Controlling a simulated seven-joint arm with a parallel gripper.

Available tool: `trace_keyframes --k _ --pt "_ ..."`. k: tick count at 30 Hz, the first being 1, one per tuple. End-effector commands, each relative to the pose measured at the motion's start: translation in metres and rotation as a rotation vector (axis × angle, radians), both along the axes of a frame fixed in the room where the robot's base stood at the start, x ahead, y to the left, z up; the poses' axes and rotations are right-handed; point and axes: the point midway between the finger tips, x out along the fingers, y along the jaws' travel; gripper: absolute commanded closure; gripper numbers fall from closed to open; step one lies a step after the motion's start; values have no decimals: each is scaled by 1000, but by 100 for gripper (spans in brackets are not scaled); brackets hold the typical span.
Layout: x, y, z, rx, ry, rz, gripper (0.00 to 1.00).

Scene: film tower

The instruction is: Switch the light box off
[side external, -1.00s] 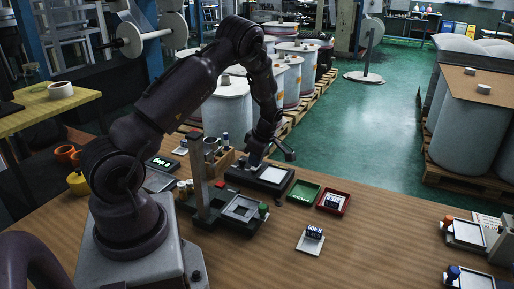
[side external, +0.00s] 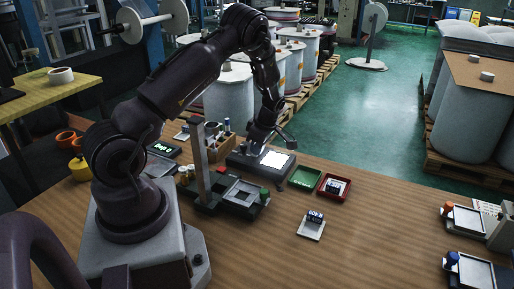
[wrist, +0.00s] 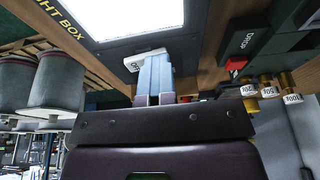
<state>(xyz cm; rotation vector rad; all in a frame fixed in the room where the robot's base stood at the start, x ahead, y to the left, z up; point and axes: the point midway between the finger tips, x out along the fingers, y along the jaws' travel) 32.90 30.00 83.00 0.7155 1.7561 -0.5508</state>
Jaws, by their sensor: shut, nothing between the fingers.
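The light box (side external: 240,160) stands at the back of the wooden table, and its white panel (side external: 278,160) glows brightly. In the wrist view the lit panel (wrist: 135,15) sits at the top, beside the yellow "LIGHT BOX" lettering (wrist: 60,18). A white rocker switch (wrist: 141,60) with dark lettering, seemingly "OFF", is on the box's dark face below the panel. My gripper (wrist: 156,62) is shut and empty, its pale blue fingers at the switch. I cannot tell if they touch it. In the side view my gripper (side external: 252,150) is low over the box's left part.
A dark stand with a post (side external: 200,165) is left of the light box. A green tray (side external: 304,178) and a red tray (side external: 334,187) lie to its right. A small display block (side external: 313,220) is in front.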

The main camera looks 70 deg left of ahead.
Motion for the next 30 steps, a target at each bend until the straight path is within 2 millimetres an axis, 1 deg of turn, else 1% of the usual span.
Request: trace_keyframes --k 1,5,16,19,23,25,30 --pt "4 5 0 9 -11 -1 100" --pt "8 9 3 11 -13 -3 100" --pt "9 10 5 9 -10 -3 100" --pt "9 9 12 11 -12 -3 100" --pt "8 7 32 11 -14 -3 100" --pt "6 5 47 11 -15 -3 100" --pt "11 -7 85 12 -15 -6 100"
